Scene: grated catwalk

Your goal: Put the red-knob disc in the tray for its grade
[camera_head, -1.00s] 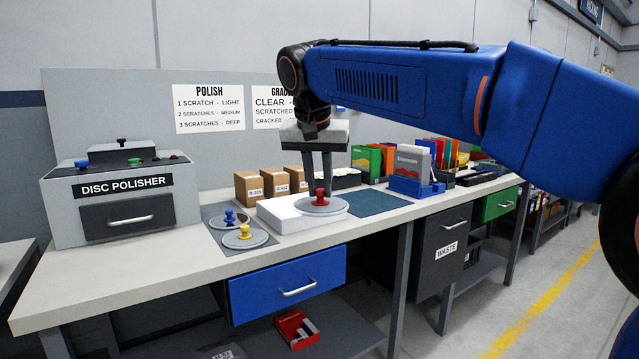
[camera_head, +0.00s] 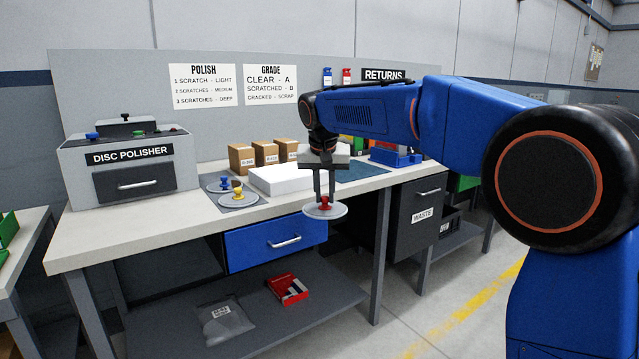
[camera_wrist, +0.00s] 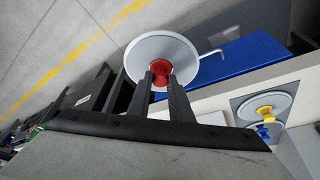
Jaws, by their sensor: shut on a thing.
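My gripper (camera_head: 325,197) is shut on the red knob of a grey disc (camera_head: 311,211). It holds the disc level in the air, in front of the bench's front edge by the blue drawer. The wrist view shows the disc (camera_wrist: 142,50) with its red knob (camera_wrist: 160,75) between my fingers (camera_wrist: 165,88). The grade sign (camera_head: 270,85) reads CLEAR - A, SCRATCHED - B, CRACKED - SCRAP. No scratch or crack on the disc can be made out. No tray with a readable grade label shows.
A blue-knob disc (camera_head: 216,187) and a yellow-knob disc (camera_head: 247,200) lie on a grey mat. A white block (camera_head: 280,181), boxes (camera_head: 242,158) and the disc polisher (camera_head: 134,186) stand on the bench. A WASTE cabinet (camera_head: 427,200) and blue drawer (camera_head: 250,254) are below. Open floor lies at right.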

